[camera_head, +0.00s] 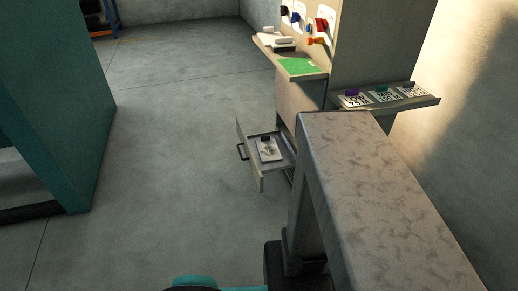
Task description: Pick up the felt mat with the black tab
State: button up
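A small pale mat (270,152) with a dark, black-looking tab at its far edge lies in an open drawer (250,166). It has a dark printed pattern, too small to read. On the right-hand shelf (428,101) lie three pale patterned pieces: one with a purple tab (352,92), one with a green tab (382,88), and one at the right end (412,92) whose tab colour I cannot make out. My gripper is not in view.
A mottled grey slab-topped block (390,200) stands at the right front, close to the drawer. A shelf behind holds a green sheet (298,65), below coloured items on a panel. A teal wall block (60,90) stands at left. The floor (165,150) between is clear.

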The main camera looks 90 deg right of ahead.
aim_at(268, 150)
jog(key=z, duration=0.15)
jog(key=k, duration=0.25)
jog(key=z, duration=3)
jog(key=k, duration=0.7)
jog(key=u, duration=0.3)
jog(key=i, duration=0.9)
jog(key=u, duration=0.15)
